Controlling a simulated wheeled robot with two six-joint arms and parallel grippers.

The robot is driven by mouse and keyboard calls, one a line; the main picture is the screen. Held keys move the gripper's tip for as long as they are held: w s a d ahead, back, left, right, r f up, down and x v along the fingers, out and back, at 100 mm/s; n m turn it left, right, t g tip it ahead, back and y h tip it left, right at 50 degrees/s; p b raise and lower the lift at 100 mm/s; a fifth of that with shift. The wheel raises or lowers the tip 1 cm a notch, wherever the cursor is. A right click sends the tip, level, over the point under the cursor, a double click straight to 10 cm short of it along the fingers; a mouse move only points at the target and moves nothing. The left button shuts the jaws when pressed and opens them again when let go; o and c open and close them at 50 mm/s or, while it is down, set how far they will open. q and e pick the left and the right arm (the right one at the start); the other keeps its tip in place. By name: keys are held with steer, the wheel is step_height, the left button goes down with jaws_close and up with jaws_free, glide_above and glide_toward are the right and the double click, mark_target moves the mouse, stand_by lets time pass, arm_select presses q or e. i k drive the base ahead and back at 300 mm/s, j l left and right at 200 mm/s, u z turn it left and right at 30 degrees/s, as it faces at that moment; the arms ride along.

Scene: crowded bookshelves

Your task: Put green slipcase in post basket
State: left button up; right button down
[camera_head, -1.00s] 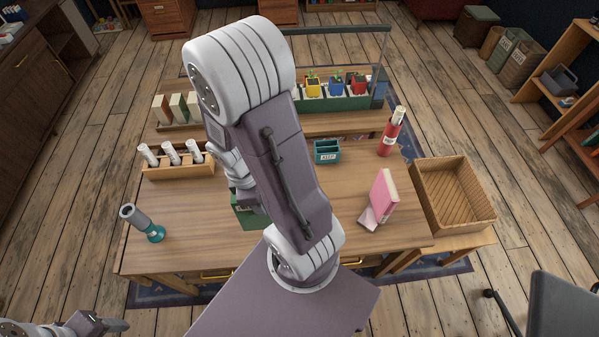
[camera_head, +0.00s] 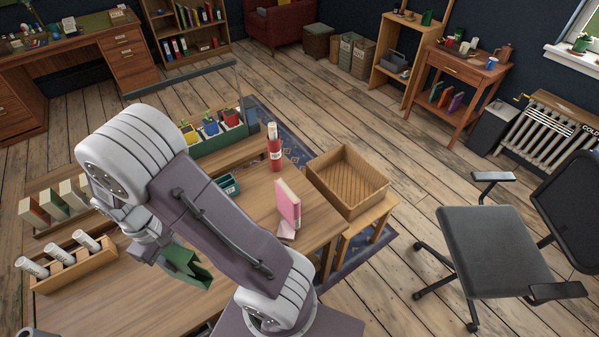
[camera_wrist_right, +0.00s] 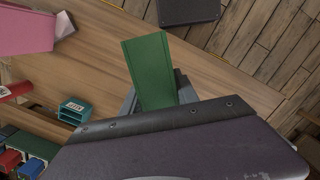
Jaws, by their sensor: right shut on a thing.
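The green slipcase (camera_head: 190,267) is held by my right gripper (camera_head: 168,256) above the table's front part, with its open side showing. In the right wrist view the slipcase (camera_wrist_right: 150,70) stands out from between the jaws, and the fingers are partly hidden behind it. My right forearm covers part of the table. At the back stand lidless bins with pale labels (camera_head: 356,54), whose lettering is too small to read. A wooden slatted crate (camera_head: 335,188) stands on a low stand right of the table.
On the table (camera_head: 255,205) are a pink book (camera_head: 288,205), a red cylinder (camera_head: 275,152), a small teal box (camera_head: 228,184), and a wooden rack of rolls (camera_head: 70,265). An office chair (camera_head: 495,250) stands at right. Open floor lies between crate and bins.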

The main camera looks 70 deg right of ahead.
mark_target(343, 188)
steer(key=k+z, duration=0.1)
steer(key=z, duration=0.35)
steer(key=k+l+z, duration=0.1)
steer(key=z, duration=0.85)
steer(key=k+l+z, duration=0.1)
steer(key=z, duration=0.35)
steer(key=l+z, duration=0.25)
steer(key=z, duration=0.25)
steer(key=i+l+z, duration=0.25)
steer(key=l+z, duration=0.2)
steer(key=l, duration=0.2)
steer(key=i+u, duration=0.2)
steer(key=u, duration=0.3)
steer(key=i+l+u, duration=0.2)
steer(key=u, duration=0.25)
steer(key=i+l+u, duration=0.15)
steer(key=u, duration=0.35)
steer(key=i+l+u, duration=0.15)
steer(key=l+u, duration=0.3)
steer(key=i+l+u, duration=0.15)
steer(key=l+u, duration=0.25)
